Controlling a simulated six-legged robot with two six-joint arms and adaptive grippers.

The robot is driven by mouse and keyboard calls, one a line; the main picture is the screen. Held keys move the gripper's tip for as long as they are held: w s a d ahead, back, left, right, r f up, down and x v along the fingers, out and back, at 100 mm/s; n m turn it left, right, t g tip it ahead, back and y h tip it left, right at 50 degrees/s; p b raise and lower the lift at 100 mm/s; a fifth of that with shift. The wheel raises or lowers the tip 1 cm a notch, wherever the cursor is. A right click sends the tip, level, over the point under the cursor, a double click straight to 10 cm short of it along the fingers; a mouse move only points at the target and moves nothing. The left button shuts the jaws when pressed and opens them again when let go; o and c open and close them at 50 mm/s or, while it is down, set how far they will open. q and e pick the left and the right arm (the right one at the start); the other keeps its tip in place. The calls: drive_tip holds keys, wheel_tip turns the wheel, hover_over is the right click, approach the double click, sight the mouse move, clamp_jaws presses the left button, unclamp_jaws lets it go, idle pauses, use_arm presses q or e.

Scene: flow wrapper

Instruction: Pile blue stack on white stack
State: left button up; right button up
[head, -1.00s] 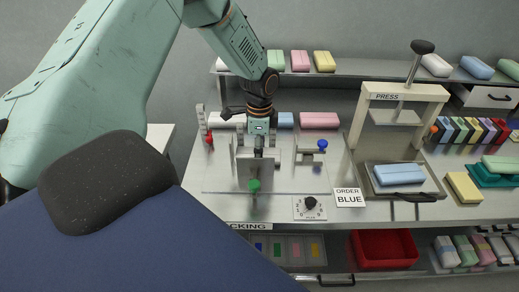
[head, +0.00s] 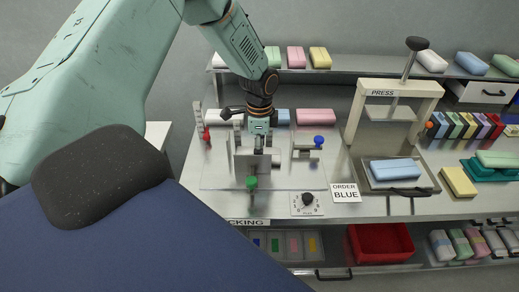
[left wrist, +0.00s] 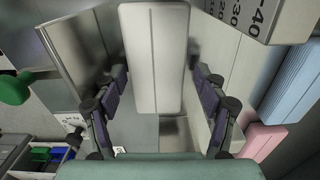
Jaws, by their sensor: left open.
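My left gripper (head: 259,150) points down over the metal fixture on the bench. In the left wrist view its fingers (left wrist: 160,110) are open, one on each side of a white stack (left wrist: 155,60). That stack lies between upright metal plates; I cannot tell whether the fingers touch it. In the head view the fixture and gripper mostly hide it. A blue stack (head: 394,169) lies on the press tray. Another blue stack (head: 283,117) is in the row behind the fixture and also shows in the left wrist view (left wrist: 288,82). My right gripper is not in view.
The press (head: 400,90) stands right of the fixture. A pink stack (head: 315,116) lies in the back row. Red (head: 206,134), green (head: 251,182) and blue (head: 319,140) knobs surround the fixture. An ORDER BLUE sign (head: 345,192) stands in front. A red bin (head: 380,243) sits below.

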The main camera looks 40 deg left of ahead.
use_arm(q)
drive_tip(key=shift+s+d, duration=0.1)
wheel_tip(320, 180, up, 12)
idle(0.5)
drive_tip(key=shift+f, duration=2.85)
drive_tip(key=shift+d, duration=0.1)
